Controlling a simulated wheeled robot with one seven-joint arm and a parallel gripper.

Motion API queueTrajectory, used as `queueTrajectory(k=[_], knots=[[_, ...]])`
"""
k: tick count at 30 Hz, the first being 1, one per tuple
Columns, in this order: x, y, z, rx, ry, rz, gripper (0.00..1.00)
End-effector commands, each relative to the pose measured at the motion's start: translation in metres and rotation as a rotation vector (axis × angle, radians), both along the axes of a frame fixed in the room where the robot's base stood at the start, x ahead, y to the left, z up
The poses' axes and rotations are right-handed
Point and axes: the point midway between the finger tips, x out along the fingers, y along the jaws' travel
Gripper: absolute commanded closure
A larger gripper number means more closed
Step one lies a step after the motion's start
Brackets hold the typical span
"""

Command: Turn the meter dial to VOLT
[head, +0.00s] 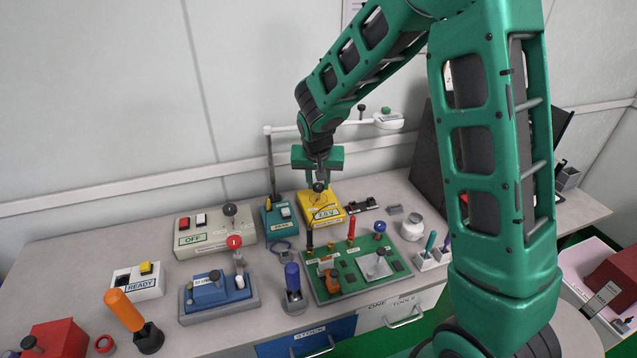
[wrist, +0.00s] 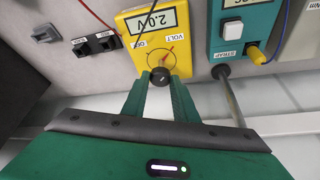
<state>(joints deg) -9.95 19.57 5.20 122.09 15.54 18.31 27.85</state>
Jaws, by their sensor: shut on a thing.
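The yellow meter (head: 322,210) stands on the bench near the back, below my gripper (head: 319,184). In the wrist view the meter (wrist: 130,24) shows upside down, with a display (wrist: 153,20) that seems to read 2.0 V. Its black round dial knob (wrist: 160,77) sits between the two green fingers of my gripper (wrist: 160,86), which is shut on it. Labels OFF and VOLT lie on the meter face beyond the knob. A thin red-orange mark shows near VOLT; I cannot tell exactly where the dial points.
A teal strap tester (head: 279,220) stands close left of the meter. Black clips (head: 362,206) lie to its right. A green circuit board (head: 345,280) with upright probes lies in front. A lamp arm (head: 330,126) rises behind my gripper.

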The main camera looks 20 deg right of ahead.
Motion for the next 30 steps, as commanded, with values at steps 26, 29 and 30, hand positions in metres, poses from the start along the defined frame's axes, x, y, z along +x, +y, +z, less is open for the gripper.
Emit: queueTrajectory(k=[26, 29, 30], knots=[[0.0008, 0.0009, 0.0004, 0.001, -0.001, -0.045, 0.56], [0.0007, 0.0009, 0.0003, 0.001, -0.001, -0.045, 0.56], [0.0005, 0.001, 0.0007, 0.001, -0.001, -0.045, 0.56]])
